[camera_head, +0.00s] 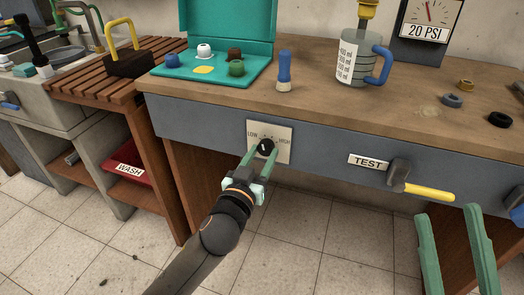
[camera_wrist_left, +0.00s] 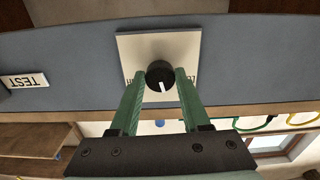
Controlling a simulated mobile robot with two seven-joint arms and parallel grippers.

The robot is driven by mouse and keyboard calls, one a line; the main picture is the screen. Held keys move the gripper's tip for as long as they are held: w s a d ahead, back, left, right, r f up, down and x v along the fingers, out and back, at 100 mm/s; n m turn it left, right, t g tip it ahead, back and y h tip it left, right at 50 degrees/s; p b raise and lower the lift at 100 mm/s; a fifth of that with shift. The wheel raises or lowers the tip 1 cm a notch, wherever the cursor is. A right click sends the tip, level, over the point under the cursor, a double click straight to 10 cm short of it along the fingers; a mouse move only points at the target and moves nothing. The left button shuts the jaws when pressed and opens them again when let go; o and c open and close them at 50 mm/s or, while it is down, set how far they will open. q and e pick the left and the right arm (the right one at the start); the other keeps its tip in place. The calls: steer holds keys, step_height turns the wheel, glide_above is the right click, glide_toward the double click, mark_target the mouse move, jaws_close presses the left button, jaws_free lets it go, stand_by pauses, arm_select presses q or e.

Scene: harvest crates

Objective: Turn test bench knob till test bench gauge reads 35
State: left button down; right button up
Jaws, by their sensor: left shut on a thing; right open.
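The black test bench knob (camera_head: 266,147) sits on a white plate (camera_head: 283,132) marked LOW and HIGH on the bench's grey front. My left gripper (camera_head: 261,157) is shut on the knob, one green finger on each side. In the left wrist view the knob (camera_wrist_left: 160,76) shows between the fingertips, its white mark pointing down the picture. The gauge (camera_head: 436,14) at the top right has a red needle near the upright and a display reading 20 PSI. Its top is cut off. My right gripper (camera_head: 449,212) is open and empty at the lower right.
A yellow-handled lever (camera_head: 428,191) sticks out beside the TEST label (camera_head: 368,162), close to my right gripper. On the bench top (camera_head: 320,105) stand a teal case (camera_head: 228,28), a blue-topped bottle (camera_head: 284,75) and a measuring jug (camera_head: 355,68). Several rings lie at the right.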

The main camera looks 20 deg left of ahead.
arm_select(q)
steer(key=shift+r+m+p, duration=0.2)
steer(key=shift+m+p, duration=0.7)
steer(key=shift+m, duration=0.2)
steer(key=shift+m+p, duration=0.75)
steer(key=shift+m, duration=0.45)
arm_select(e)
steer(key=shift+s+d+r+n, duration=0.1)
steer(key=shift+r+n, duration=0.05)
steer(key=shift+r, duration=0.85)
steer(key=shift+d+r+n, duration=0.1)
steer(key=shift+r+n, duration=0.05)
steer(key=shift+r, duration=0.8)
arm_select(q)
steer(key=shift+a+f, duration=0.1)
arm_select(e)
steer(key=shift+r, duration=0.1)
arm_select(q)
steer(key=shift+c, duration=1.9)
jaws_free()
steer(key=shift+f, duration=0.1)
